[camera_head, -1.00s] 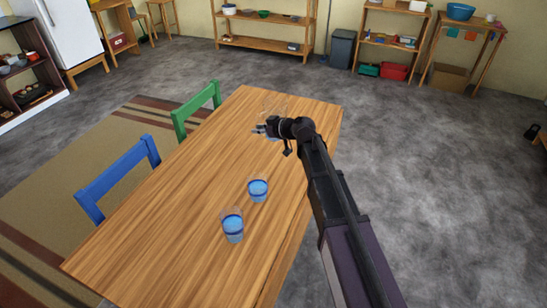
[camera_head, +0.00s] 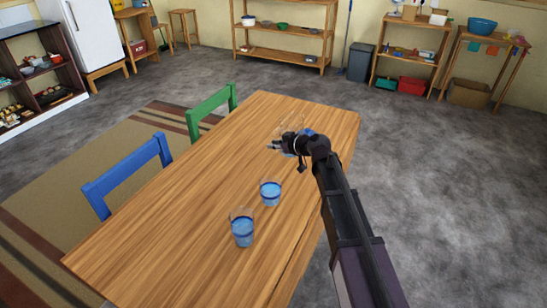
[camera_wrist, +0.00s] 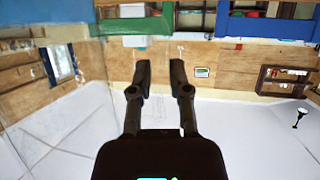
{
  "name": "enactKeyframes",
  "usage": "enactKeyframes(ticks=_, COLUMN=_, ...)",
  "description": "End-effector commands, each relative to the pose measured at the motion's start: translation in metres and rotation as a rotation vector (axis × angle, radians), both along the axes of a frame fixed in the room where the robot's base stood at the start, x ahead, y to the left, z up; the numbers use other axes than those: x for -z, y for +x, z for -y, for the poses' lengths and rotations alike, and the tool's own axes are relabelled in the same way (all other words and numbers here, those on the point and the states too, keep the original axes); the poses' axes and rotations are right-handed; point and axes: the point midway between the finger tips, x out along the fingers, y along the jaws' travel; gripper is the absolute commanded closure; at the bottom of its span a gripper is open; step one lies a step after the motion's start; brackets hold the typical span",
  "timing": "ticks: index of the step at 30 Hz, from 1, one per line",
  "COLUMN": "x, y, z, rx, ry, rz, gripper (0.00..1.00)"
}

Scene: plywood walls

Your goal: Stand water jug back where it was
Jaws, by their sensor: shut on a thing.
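The water jug (camera_head: 290,122) is clear and faint, at the far end of the wooden table (camera_head: 190,195) in the head view. Its outline shows just behind my gripper (camera_head: 272,147), with a bit of blue beside the wrist. My arm hides much of it, and I cannot tell whether its base touches the table. My gripper also shows in the wrist view (camera_wrist: 161,72), its two dark fingers slightly apart and shut on the jug, whose clear body is hard to make out there.
Two clear tumblers with blue contents stand on the table, one nearer (camera_head: 242,231) and one farther (camera_head: 270,193). A blue chair (camera_head: 128,172) and a green chair (camera_head: 211,112) stand along the left side. The table's left half is bare.

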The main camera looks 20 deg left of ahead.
Motion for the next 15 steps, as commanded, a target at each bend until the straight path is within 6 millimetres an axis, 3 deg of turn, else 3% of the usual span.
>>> enactKeyframes(ticks=15, x=0.0045, y=-0.0003, z=-0.0007, rx=0.0, ry=0.001, rz=0.001, gripper=1.0)
